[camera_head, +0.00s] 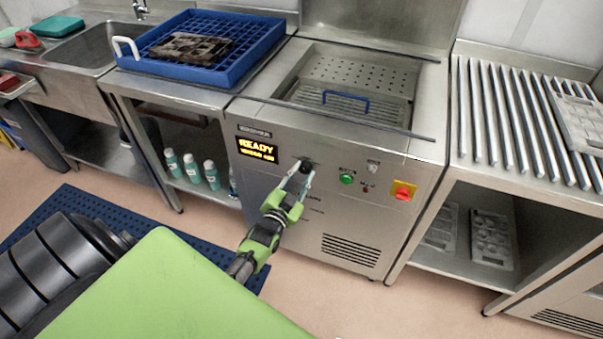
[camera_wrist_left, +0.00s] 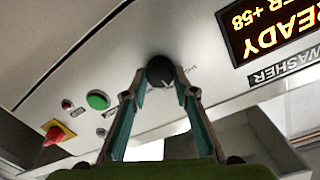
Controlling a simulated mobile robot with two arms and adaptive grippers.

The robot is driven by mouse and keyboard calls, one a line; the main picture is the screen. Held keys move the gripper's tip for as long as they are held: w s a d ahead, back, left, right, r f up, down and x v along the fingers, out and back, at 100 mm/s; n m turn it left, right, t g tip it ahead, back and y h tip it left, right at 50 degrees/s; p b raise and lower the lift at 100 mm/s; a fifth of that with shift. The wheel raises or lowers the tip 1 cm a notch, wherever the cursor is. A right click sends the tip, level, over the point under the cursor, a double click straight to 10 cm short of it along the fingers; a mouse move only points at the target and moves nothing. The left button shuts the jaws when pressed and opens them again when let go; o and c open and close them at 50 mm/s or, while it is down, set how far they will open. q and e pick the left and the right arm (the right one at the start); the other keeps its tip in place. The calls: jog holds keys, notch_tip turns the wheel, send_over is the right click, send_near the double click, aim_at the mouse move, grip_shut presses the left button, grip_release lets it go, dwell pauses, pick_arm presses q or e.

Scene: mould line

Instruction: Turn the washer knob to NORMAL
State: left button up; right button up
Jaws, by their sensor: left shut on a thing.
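The washer (camera_head: 335,170) is a steel cabinet with a display (camera_head: 257,149) that reads READY. Its black round knob (camera_head: 306,165) sits on the front panel, right of the display. My left gripper (camera_head: 300,176) reaches the panel and is shut on the knob. In the left wrist view the knob (camera_wrist_left: 161,71) lies between the fingertips of the left gripper (camera_wrist_left: 160,92), with a light pointer mark on its face. The labels around the knob are too small to read, so its setting cannot be told. My right gripper is not in view.
A green button (camera_head: 347,179) and a red switch on a yellow plate (camera_head: 403,190) sit right of the knob. A blue rack (camera_head: 262,48) with a dark part stands on the left counter. A slatted table (camera_head: 520,160) adjoins on the right.

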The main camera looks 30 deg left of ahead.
pick_arm(q)
jog(key=shift+m, duration=0.5)
jog(key=o, duration=1.1)
jog(key=s+d, duration=0.2)
jog(key=s, duration=0.9)
jog(key=shift+s+d+r, duration=0.25)
jog(key=shift+s+r, duration=0.05)
jog(key=shift+s, duration=0.1)
